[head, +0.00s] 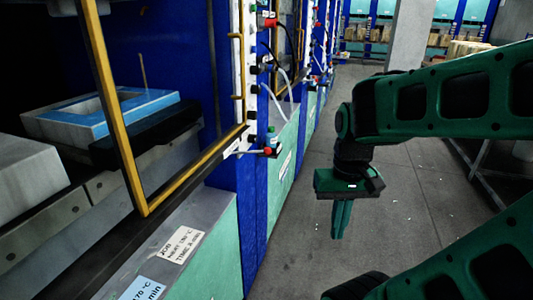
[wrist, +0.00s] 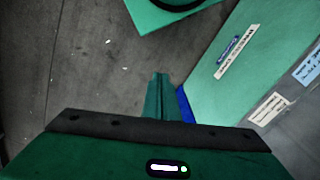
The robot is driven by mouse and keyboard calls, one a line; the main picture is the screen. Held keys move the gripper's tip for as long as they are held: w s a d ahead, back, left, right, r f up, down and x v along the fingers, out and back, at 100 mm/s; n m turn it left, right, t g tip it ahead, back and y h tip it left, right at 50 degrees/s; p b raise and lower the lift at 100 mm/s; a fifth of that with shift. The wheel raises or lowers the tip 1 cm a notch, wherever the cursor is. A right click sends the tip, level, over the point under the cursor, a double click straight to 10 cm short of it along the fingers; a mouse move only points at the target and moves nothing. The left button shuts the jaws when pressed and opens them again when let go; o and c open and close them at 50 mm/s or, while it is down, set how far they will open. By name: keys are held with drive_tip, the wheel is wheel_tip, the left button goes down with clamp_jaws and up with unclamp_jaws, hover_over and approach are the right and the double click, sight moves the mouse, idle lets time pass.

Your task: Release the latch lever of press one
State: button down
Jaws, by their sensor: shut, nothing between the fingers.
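My gripper (head: 340,222) hangs pointing down over the grey floor, to the right of the presses, with its fingers together and empty. Its closed fingers (wrist: 157,95) also show in the wrist view, above floor and beside a green panel. The nearest press has a blue body (head: 226,80) and a yellow-framed guard (head: 118,110) at its front. A white strip (head: 251,70) beside it carries black and red fittings, among them a small red-tipped part (head: 268,151). I cannot tell which part is the latch lever. My gripper is clear of all of them.
A blue-and-white block (head: 100,112) lies inside the press. Pale hoses (head: 284,85) hang by the strip. Green lower panels (head: 283,165) line the aisle. The floor (head: 290,250) is open, with a pillar (head: 408,35) and loaded shelves (head: 440,38) farther back.

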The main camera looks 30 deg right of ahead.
sight(268, 151)
drive_tip(key=w+d+r+n+t+h, duration=0.1)
drive_tip(key=w+r+t, duration=0.3)
drive_tip(key=w, duration=1)
drive_tip(key=w+d+r+n+t+h, duration=0.1)
drive_tip(key=w+r, duration=0.5)
drive_tip(key=w, duration=0.8)
drive_tip(key=shift+w+d+f, duration=0.55)
drive_tip(key=shift+w+f, duration=0.75)
drive_tip(key=shift+f, duration=0.1)
drive_tip(key=shift+w+d+f, duration=0.5)
drive_tip(key=shift+w+f, duration=0.75)
drive_tip(key=shift+f, duration=0.2)
drive_tip(key=shift+w+d+f, duration=0.55)
drive_tip(key=shift+w+f, duration=0.75)
drive_tip(key=shift+f, duration=0.1)
drive_tip(key=shift+w+a, duration=0.1)
drive_tip(key=shift+a, duration=0.05)
